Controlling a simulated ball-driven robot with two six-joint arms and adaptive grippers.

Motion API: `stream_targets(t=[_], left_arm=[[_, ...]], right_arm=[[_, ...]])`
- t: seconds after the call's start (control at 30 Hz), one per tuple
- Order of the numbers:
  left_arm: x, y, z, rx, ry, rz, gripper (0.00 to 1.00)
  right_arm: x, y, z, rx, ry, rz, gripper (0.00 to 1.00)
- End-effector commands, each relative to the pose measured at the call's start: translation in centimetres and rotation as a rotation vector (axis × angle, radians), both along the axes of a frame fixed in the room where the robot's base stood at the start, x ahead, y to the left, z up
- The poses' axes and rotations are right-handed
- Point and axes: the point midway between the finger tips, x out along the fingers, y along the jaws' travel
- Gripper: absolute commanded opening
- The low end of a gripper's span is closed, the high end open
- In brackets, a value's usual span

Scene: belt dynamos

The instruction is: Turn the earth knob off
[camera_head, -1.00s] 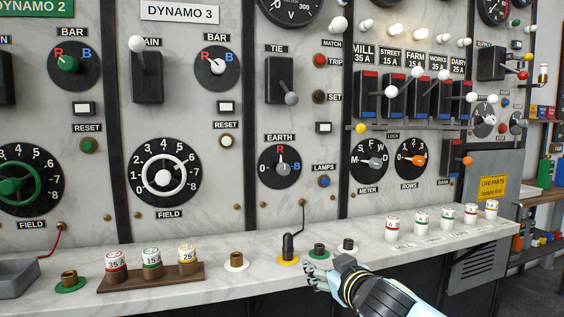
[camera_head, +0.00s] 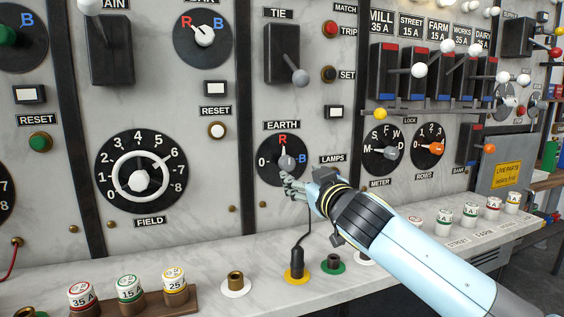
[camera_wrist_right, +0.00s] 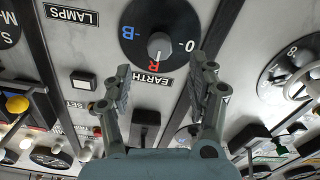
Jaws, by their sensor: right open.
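The earth knob (camera_head: 285,162) is a small grey pointer knob on a round black dial (camera_head: 268,172) under the EARTH label. The dial is marked 0, R and B, and the pointer is toward the red R. The wrist view shows the knob (camera_wrist_right: 160,44) upside down, beyond the fingertips and roughly centred between them. My right gripper (camera_head: 290,186) is open and empty, in front of the lower right of the dial. Its two spread fingers show in the wrist view (camera_wrist_right: 166,80). My left gripper is not in view.
A black plug (camera_head: 295,263) with a cord stands on the marble ledge below. The field wheel (camera_head: 141,171) is to the left, and the meter dial (camera_head: 382,150) and rows dial (camera_head: 428,148) are to the right. My forearm covers part of the ledge.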

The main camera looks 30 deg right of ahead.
Motion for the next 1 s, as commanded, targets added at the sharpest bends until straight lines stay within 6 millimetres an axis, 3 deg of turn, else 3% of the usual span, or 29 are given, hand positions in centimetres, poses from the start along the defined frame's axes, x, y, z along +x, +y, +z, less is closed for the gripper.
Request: stream_targets(t=[0.3,0.5,0.7,0.93,1.0], left_arm=[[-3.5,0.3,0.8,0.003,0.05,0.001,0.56],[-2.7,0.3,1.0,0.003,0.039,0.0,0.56],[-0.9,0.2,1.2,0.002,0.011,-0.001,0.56],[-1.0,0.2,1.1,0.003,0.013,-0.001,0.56],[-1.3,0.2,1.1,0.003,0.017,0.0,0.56]], right_arm=[[5.7,-1.3,0.2,0.002,-0.001,-0.001,0.58],[8.8,-2.1,0.1,0.002,0.0,0.0,0.58],[10.0,-2.3,0.0,0.001,0.0,0.001,0.58],[10.0,-2.3,0.0,0.0,0.0,0.001,0.58],[10.0,-2.3,0.0,0.0,0.0,0.001,0.51]])
